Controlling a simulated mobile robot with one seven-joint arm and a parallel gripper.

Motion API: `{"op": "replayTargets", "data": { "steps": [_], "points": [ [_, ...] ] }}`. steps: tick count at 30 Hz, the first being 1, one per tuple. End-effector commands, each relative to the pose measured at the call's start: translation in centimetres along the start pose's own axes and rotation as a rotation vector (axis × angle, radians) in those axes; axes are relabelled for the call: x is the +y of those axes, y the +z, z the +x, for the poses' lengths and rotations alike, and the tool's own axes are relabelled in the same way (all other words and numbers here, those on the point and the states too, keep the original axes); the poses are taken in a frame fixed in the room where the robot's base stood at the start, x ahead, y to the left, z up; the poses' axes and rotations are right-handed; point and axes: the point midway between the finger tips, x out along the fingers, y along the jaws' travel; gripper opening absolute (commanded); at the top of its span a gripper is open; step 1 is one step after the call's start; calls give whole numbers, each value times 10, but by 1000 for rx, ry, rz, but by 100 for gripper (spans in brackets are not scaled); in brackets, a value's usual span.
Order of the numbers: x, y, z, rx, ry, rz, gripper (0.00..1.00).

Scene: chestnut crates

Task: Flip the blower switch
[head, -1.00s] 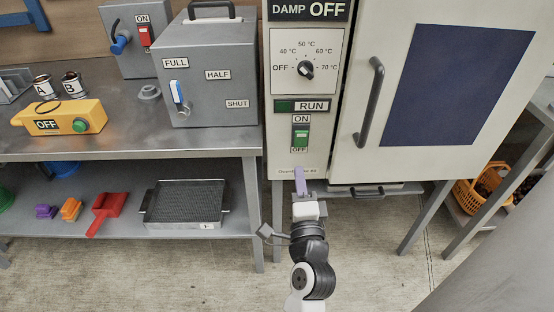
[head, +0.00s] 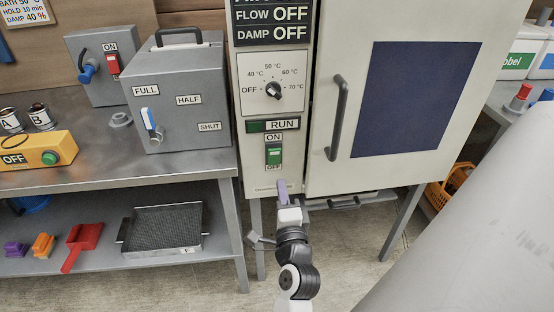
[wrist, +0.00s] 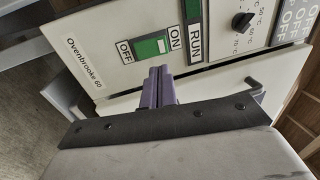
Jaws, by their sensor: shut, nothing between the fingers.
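A green rocker switch (head: 273,154) is on the cabinet's narrow front panel, between an ON label above and an OFF label below. No blower label is readable beside it. It also shows in the wrist view (wrist: 150,47), just beyond my fingertips. My gripper (head: 282,187) is below the switch in the head view, near the panel's lower edge. Its purple fingers (wrist: 159,73) are shut together with nothing between them.
The cabinet door (head: 326,165) with its long handle (head: 339,118) is right of the panel. A temperature dial (head: 272,90) points to OFF. The display (head: 272,25) reads FLOW OFF and DAMP OFF. A grey lever box (head: 182,112) and a red-switch box (head: 94,48) stand left on the bench.

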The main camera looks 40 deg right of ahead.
Motion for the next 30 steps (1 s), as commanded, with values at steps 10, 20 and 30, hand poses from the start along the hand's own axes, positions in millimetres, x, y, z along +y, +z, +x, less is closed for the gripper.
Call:
{"op": "replayTargets", "data": {
  "steps": [10, 20, 30],
  "points": [
    [-2, -1, 67, 1, -1, -1, 0],
    [0, -1, 86, 1, 0, -1, 0],
    [-2, 0, 86, 1, 5, 0, 0]
  ]
}}
